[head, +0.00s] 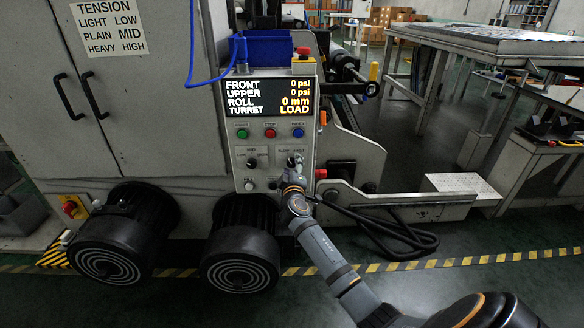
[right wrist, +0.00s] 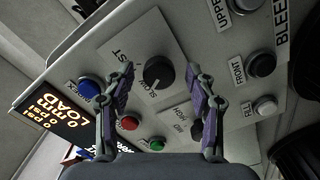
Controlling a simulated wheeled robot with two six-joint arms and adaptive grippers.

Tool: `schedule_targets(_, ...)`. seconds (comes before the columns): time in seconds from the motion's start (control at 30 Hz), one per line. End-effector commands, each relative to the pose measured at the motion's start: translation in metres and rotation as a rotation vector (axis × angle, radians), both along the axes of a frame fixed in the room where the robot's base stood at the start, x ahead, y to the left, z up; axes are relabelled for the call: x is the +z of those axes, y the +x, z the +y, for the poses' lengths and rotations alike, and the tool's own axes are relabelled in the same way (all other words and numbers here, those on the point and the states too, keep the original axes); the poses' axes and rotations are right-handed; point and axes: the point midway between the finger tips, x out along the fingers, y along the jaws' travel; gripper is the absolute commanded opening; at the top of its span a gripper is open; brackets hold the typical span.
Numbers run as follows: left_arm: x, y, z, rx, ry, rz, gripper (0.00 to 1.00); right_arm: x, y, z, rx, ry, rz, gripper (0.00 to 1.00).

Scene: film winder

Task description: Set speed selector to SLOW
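The speed selector is a round black knob (right wrist: 158,72) on a light label plate, part of whose lettering shows in the right wrist view. I cannot make out clearly which way it points. My right gripper (right wrist: 161,72) is open, with one purple-padded finger on each side of the knob in that view. Whether the fingers reach down around it or stay short of it, I cannot tell. In the head view the right gripper (head: 294,163) is at the lower right of the grey control panel (head: 270,150) and covers the selector. My left gripper is out of view.
Blue, red (right wrist: 128,123) and green (right wrist: 157,144) buttons sit close to the fingers. More knobs and a FILL button (right wrist: 264,106) lie to the right. The display (head: 268,97) reads TURRET LOAD.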

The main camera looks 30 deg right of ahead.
Motion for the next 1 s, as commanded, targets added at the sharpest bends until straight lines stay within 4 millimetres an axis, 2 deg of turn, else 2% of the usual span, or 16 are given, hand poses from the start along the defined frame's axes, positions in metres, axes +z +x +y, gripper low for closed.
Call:
schedule_targets(0.27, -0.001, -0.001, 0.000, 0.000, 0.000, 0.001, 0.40, -0.001, -0.006, 0.004, 0.001, 0.000, 0.001, 0.56)
schedule_targets(0.7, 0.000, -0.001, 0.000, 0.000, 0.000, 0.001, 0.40, -0.001, -0.087, 0.053, 0.000, 0.003, 0.001, 0.56)
schedule_targets(0.83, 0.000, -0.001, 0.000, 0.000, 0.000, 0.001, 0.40, 0.000, -0.099, 0.061, 0.001, 0.001, 0.000, 0.56)
schedule_targets(1.0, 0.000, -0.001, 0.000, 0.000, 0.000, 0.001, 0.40, 0.000, -0.103, 0.063, -0.001, 0.000, -0.001, 0.56)
